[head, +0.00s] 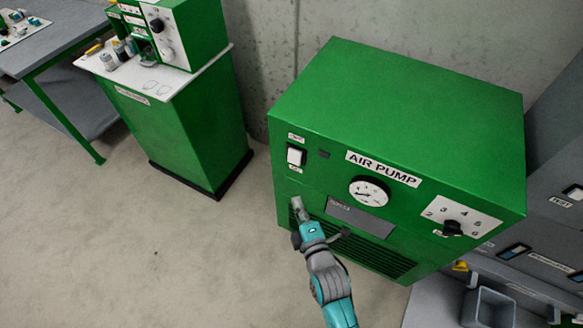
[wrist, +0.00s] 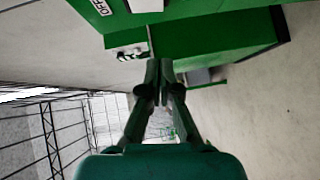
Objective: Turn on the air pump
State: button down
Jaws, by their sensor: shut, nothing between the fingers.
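The air pump (head: 400,130) is a green box with an "AIR PUMP" label on its front. A white rocker switch (head: 295,156) sits at the front's upper left, with small labels above and below it. In the wrist view, an "OFF" label (wrist: 107,7) shows at the top edge, beside part of the white switch (wrist: 146,4). My gripper (head: 297,203) is shut and empty, below the switch and close to the pump's front. Its shut fingers (wrist: 159,65) point up in the wrist view. I cannot tell whether the fingertips touch the panel.
The pump front also carries a round gauge (head: 369,191), a black numbered knob (head: 452,228) and a dark vent grille. A green cabinet (head: 185,130) with a white top stands at the left. Grey drawers (head: 555,215) stand at the right. The floor between is clear.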

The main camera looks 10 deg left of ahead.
send_near(292, 162)
jog(key=w+a, duration=0.3)
jog(key=a, duration=0.1)
jog(key=shift+w+d+f, duration=0.15)
jog(key=shift+w+d, duration=0.05)
jog(key=shift+w, duration=0.5)
jog(key=shift+w+d+f, duration=0.15)
jog(key=shift+w+d, duration=0.05)
jog(key=shift+w, duration=0.45)
jog(key=shift+w, duration=0.15)
jog(key=shift+w+d+f, duration=0.1)
jog(key=shift+w+f, duration=0.05)
